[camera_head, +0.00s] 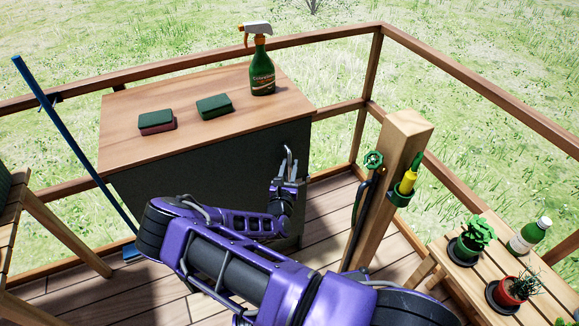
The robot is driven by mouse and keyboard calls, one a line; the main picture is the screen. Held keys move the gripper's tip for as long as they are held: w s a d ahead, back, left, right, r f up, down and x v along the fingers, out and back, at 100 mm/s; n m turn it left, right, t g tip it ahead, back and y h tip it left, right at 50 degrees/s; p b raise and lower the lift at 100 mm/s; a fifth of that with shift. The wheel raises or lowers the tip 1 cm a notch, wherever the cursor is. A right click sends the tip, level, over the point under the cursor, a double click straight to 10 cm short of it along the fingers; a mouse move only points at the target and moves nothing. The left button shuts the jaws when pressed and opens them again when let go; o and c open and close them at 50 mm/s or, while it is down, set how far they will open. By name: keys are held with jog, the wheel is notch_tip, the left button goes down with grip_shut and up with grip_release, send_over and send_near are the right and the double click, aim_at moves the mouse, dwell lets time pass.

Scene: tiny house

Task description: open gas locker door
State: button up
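The gas locker is a dark cabinet (180,178) with a wooden top (185,93), standing in the deck corner. Its dark front appears shut. A metal handle (289,153) shows near the right end of the front. My purple arm reaches across from the bottom of the view. My gripper (289,170) is at the lower part of the handle, its fingers pointing up along it. The handle's lower end is hidden by the gripper. I cannot tell whether the fingers touch it or how far apart they are. My arm hides the lower middle of the locker front.
A spray bottle (262,70) and two sponges (214,107) stand on the locker top. A wooden post (393,150) with a tap and hose is right of the locker. A plant bench (480,255) is at right, a blue broom (75,145) at left. Railing encloses the deck.

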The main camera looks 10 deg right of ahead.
grip_shut()
dwell(1.5)
